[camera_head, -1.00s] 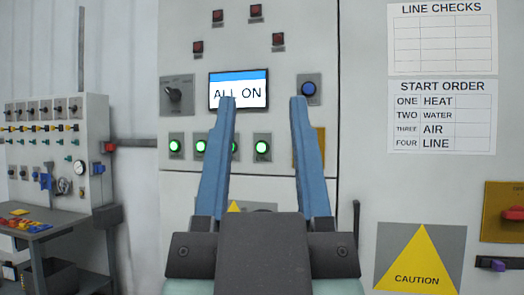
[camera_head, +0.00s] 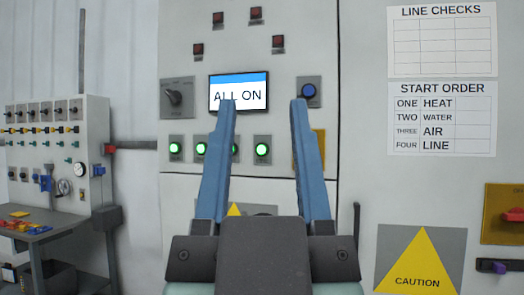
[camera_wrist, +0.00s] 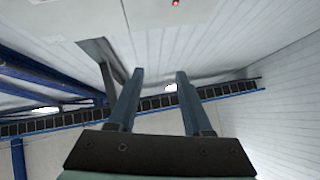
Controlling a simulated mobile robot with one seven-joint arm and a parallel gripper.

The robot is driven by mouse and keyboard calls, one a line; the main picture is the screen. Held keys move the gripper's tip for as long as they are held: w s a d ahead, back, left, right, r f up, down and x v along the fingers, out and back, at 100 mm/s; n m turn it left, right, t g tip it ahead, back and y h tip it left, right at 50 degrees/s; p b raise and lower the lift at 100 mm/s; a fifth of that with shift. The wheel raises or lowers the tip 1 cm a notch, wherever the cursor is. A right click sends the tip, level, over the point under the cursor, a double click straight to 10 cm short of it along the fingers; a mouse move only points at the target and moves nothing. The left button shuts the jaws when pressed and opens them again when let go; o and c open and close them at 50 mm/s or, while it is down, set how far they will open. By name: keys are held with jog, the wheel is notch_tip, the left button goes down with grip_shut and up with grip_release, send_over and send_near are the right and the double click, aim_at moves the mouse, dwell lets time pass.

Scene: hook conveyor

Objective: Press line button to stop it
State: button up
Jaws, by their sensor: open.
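A row of buttons is on the control panel (camera_head: 180,215). Another green one is mostly hidden behind my left finger. Their labels are too small to read, so I cannot tell which is the line button. The screen (camera_head: 238,77) above reads ALL ON. My gripper (camera_head: 262,101) is open and empty, its fingers pointing up in front of the panel. In the wrist view, the gripper (camera_wrist: 160,72) is also empty.
A blue button (camera_head: 309,90) and a dark rotary knob (camera_head: 174,95) flank the screen. Several dark red lamps sit above. A START ORDER sheet (camera_head: 442,118) and a caution sign (camera_head: 420,260) are at right. A workbench (camera_head: 50,229) stands at left.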

grip_shut()
dwell(1.6)
